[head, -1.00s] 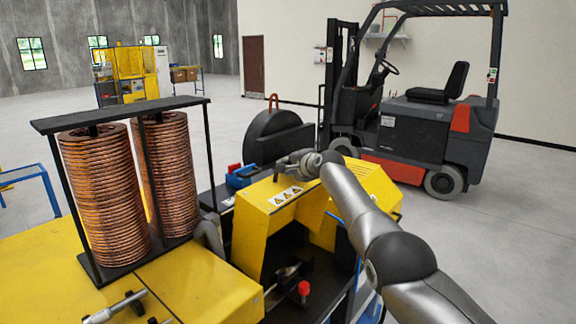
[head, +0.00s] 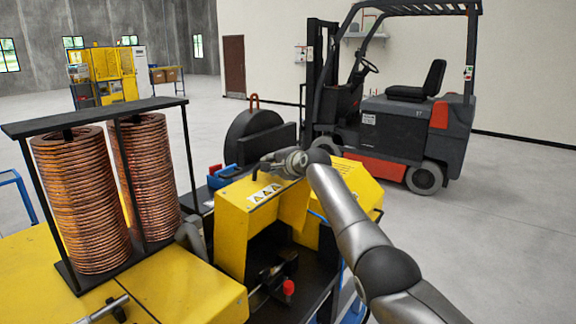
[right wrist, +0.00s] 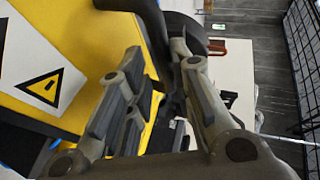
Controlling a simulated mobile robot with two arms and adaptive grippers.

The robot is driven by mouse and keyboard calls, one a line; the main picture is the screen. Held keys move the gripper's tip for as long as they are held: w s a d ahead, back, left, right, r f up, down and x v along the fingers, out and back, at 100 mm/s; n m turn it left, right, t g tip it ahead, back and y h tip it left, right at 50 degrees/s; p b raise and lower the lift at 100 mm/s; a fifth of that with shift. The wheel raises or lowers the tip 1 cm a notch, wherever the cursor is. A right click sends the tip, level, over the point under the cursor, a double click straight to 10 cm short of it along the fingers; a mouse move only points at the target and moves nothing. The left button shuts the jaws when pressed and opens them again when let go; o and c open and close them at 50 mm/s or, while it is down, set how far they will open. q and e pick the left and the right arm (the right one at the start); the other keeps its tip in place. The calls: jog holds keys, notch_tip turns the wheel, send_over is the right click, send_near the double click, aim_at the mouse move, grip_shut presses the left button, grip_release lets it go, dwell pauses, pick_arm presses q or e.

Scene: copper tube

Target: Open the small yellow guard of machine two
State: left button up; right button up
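A yellow guard-like cover (head: 232,212) with a strip of warning triangles sits on the machine in the middle of the head view. A dark opening shows in front of and below it, with a red knob (head: 288,287) inside. My right gripper (head: 268,164) is at the cover's top edge. In the right wrist view the yellow panel (right wrist: 85,25) and a warning triangle lie left of the fingers. The right gripper's fingers (right wrist: 158,58) are apart, with dark parts behind the gap; whether they touch the cover I cannot tell. My left gripper is in neither view.
Two copper coil stacks (head: 80,200) stand in a black frame at left. A black disc (head: 252,130) and blue box (head: 222,175) are behind the cover. A forklift (head: 395,125) is parked at back right. The floor at right (head: 510,230) is clear.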

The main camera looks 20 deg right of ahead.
jog(key=shift+s+r, duration=0.1)
jog(key=shift+s, duration=0.7)
jog(key=v, duration=0.9)
jog(key=shift+c, duration=0.5)
